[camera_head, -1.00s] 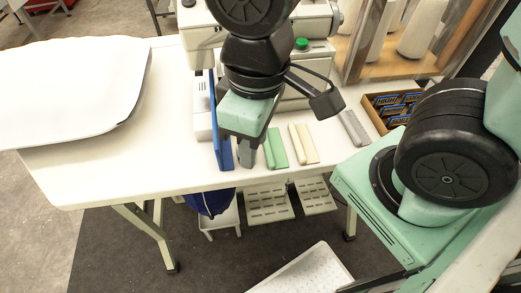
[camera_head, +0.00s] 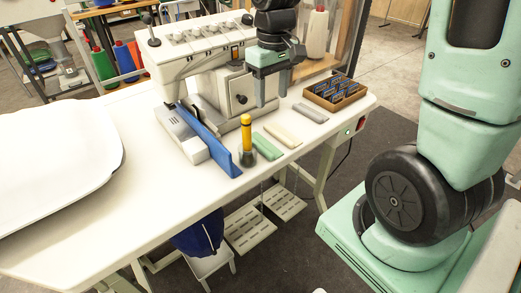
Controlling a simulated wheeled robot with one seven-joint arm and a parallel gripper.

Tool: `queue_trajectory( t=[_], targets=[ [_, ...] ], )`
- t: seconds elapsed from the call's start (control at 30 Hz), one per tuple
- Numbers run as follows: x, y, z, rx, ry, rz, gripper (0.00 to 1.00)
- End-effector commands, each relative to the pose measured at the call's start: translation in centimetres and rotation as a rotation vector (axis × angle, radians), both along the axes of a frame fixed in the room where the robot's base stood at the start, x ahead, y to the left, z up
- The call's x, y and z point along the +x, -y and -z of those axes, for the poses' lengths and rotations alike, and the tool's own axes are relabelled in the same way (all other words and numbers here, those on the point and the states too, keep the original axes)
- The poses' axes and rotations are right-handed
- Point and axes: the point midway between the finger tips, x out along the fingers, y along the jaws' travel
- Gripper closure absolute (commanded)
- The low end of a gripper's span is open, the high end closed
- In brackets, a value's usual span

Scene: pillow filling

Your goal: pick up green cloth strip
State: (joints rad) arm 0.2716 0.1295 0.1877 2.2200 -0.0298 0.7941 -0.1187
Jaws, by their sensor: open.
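The green cloth strip (camera_head: 267,146) lies flat on the white table (camera_head: 90,215), near its front edge. It is to the right of a yellow-topped, dark-based item and to the left of a cream strip (camera_head: 283,135). My gripper (camera_head: 272,103) is open and empty, with its two fingers pointing down. In the picture it is above and behind the strips, in front of the sewing machine's right side. It is apart from the green strip. Its exact height over the table is hard to tell.
A grey strip (camera_head: 311,113) and a wooden box of dark packets (camera_head: 336,93) lie to the right. The yellow-topped item (camera_head: 247,140) stands close to the green strip. A long blue piece (camera_head: 209,140) and the sewing machine (camera_head: 200,60) are to the left. A white pillow (camera_head: 55,165) fills the far left.

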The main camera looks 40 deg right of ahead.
Motion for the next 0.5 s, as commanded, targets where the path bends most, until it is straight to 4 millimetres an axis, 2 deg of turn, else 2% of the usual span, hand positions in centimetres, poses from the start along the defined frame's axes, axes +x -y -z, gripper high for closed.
queue_trajectory(
  t=[0.07, 0.17, 0.5],
  targets=[
    [0.2, 1.0, 0.6, -0.002, -0.003, 0.02, 0.47],
    [0.2, 1.2, 1.9, -0.002, -0.007, 0.022, 0.47],
    [0.2, 1.0, 8.9, -0.001, -0.007, 0.019, 0.47]
  ],
)
